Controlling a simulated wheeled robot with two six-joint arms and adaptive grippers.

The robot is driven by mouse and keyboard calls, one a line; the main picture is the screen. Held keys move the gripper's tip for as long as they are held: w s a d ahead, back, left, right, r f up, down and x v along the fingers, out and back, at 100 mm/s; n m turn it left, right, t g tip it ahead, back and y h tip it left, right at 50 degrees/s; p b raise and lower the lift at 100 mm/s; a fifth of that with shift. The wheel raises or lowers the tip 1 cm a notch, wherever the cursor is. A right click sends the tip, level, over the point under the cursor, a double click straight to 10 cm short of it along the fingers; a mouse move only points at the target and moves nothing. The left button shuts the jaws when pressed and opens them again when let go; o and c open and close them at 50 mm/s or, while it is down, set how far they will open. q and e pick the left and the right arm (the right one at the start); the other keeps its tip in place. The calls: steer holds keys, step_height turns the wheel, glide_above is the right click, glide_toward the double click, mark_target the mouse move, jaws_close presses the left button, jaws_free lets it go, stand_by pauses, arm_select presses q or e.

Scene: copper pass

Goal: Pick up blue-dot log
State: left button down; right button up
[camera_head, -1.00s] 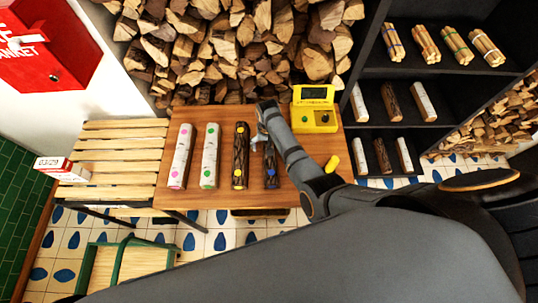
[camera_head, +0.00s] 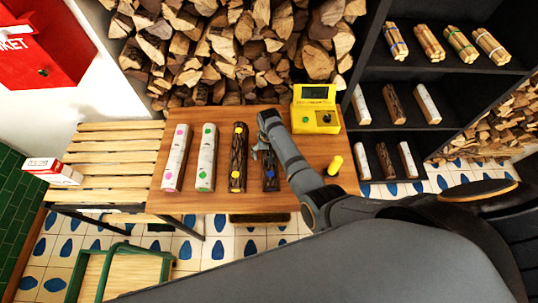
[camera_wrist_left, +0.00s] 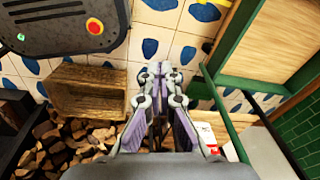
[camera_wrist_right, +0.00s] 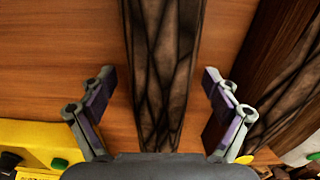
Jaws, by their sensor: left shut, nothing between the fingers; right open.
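The blue-dot log (camera_head: 270,182) is a dark-barked log with a blue dot, lying on the brown wooden table (camera_head: 205,203). It is the rightmost log of the row. My right gripper (camera_head: 264,149) is over its far part in the head view, hiding that end. In the right wrist view the dark log (camera_wrist_right: 160,65) runs between the spread fingers of my open right gripper (camera_wrist_right: 157,80), with a gap on each side. My left gripper (camera_wrist_left: 161,72) is shut and empty in the left wrist view, away from the logs and above the tiled floor.
A dark yellow-dot log (camera_head: 237,160) lies close left of it, then a pale green-dot log (camera_head: 207,160) and a pale pink-dot log (camera_head: 177,160). A yellow device (camera_head: 316,117) and a yellow cylinder (camera_head: 334,166) stand to the right. A slatted bench (camera_head: 110,160) adjoins the table's left side.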

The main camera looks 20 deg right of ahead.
steer(key=shift+f, duration=0.1)
jaws_close()
stand_by(0.7)
